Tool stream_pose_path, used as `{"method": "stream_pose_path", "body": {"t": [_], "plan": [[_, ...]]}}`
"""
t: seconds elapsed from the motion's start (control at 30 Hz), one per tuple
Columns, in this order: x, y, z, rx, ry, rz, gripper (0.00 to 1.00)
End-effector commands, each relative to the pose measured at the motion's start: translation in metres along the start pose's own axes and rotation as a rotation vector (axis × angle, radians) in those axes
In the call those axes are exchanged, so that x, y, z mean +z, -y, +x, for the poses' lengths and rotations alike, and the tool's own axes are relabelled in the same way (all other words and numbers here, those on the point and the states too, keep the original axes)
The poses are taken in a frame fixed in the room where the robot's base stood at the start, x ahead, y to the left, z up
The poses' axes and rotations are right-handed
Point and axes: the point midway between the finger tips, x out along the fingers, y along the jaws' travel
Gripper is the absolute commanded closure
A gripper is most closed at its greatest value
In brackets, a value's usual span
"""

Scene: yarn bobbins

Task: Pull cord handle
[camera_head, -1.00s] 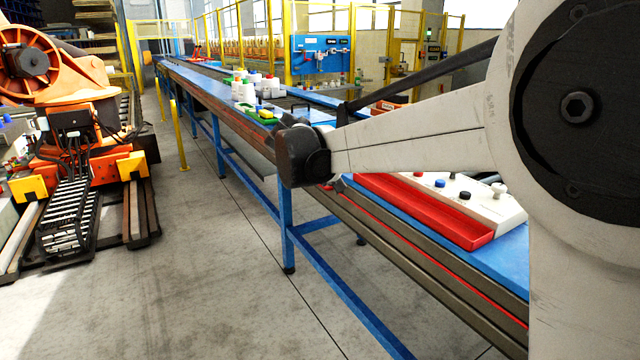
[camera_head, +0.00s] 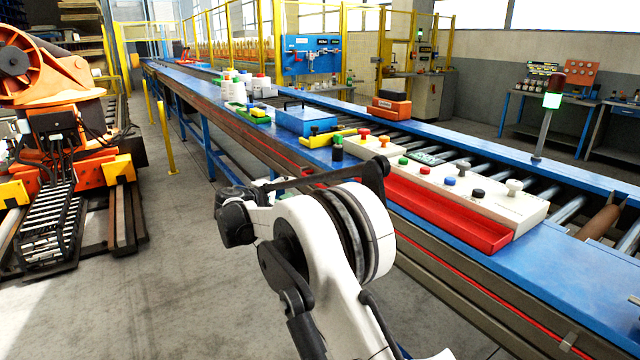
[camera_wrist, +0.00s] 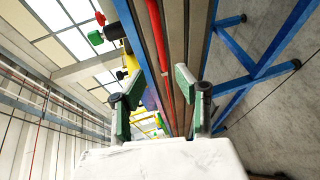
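My gripper (camera_wrist: 157,100) shows in the wrist view with its two green-padded fingers spread apart and nothing held between them. A red cord or bar (camera_wrist: 161,55) runs along the conveyor side, beyond the gap between the fingers and apart from them. In the head view a thin red line (camera_head: 457,291) runs along the conveyor's near side. I cannot make out a separate handle in either view. In the head view my arm is folded low beside the conveyor, and I cannot pick out the gripper there.
The blue conveyor table (camera_head: 575,270) carries a white button panel (camera_head: 470,182) with a red tray (camera_head: 440,208), a blue box (camera_head: 307,121) and white bobbins (camera_head: 234,92). An orange robot (camera_head: 70,120) stands left. The grey floor between is clear. Blue legs (camera_wrist: 258,65) show in the wrist view.

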Motion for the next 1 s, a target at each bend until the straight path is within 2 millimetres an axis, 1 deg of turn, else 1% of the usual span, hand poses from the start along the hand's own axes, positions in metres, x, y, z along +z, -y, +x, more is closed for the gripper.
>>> {"method": "stream_pose_path", "body": {"t": [0.07,0.17,0.37,0.7,0.8,1.0], "plan": [[-0.002,0.003,0.001,0.004,-0.001,-0.003,0.69],[-0.002,0.003,0.009,0.005,0.0,-0.003,0.69],[-0.001,0.003,0.041,0.005,0.001,-0.002,0.69],[-0.002,0.002,0.103,0.005,0.001,-0.002,0.69],[-0.001,0.002,0.118,0.005,0.001,-0.002,0.69],[-0.002,0.002,0.134,0.004,0.0,-0.003,0.69]]}}
